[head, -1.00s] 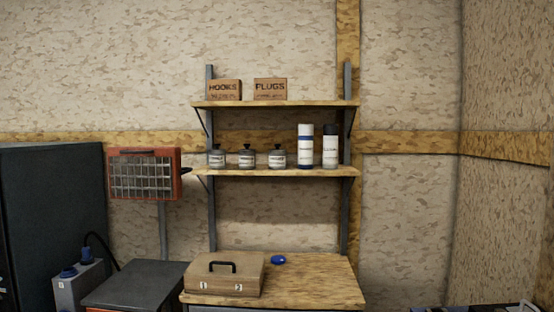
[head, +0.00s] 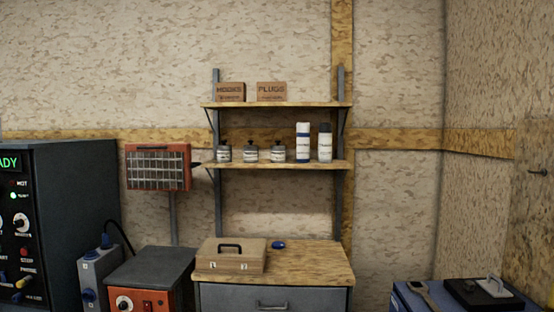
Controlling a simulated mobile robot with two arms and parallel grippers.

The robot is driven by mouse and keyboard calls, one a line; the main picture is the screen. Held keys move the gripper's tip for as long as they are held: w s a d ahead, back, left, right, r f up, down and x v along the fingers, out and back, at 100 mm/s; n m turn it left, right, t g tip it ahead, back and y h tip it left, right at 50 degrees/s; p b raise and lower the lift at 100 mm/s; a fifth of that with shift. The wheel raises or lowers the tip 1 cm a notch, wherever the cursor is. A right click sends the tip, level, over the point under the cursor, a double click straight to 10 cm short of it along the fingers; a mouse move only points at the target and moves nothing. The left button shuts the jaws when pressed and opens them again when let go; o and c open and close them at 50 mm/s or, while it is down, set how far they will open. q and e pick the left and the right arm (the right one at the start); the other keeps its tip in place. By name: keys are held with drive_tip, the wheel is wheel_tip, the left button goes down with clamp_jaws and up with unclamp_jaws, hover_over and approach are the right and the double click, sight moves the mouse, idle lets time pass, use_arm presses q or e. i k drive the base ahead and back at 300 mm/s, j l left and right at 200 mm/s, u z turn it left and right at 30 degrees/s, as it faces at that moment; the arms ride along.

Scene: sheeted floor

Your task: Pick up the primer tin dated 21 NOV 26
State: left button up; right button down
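Three small grey tins with dark tops and white labels stand in a row on the lower wall shelf: a left tin (head: 223,152), a middle tin (head: 250,152) and a right tin (head: 278,152). Their label print is too small to read, so I cannot tell which bears 21 NOV 26, or whether they are primer. Neither of my grippers is in view.
Two tall cylinders (head: 303,143) stand right of the tins on the lower shelf (head: 240,166). Boxes marked HOOKS (head: 230,92) and PLUGS (head: 271,92) sit above. Below, a wooden case (head: 231,258) and blue object (head: 278,245) lie on a workbench (head: 308,262).

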sight(277, 154)
drive_tip(key=k+z, duration=0.2)
drive_tip(key=z, duration=1.35)
drive_tip(key=i+j+z, duration=0.1)
drive_tip(key=j+z, duration=0.2)
drive_tip(key=j, duration=0.55)
drive_tip(key=j+z, duration=0.3)
drive_tip(key=j, duration=0.5)
drive_tip(key=k+j+z, duration=0.15)
drive_tip(key=j+z, duration=0.15)
drive_tip(key=j, duration=0.5)
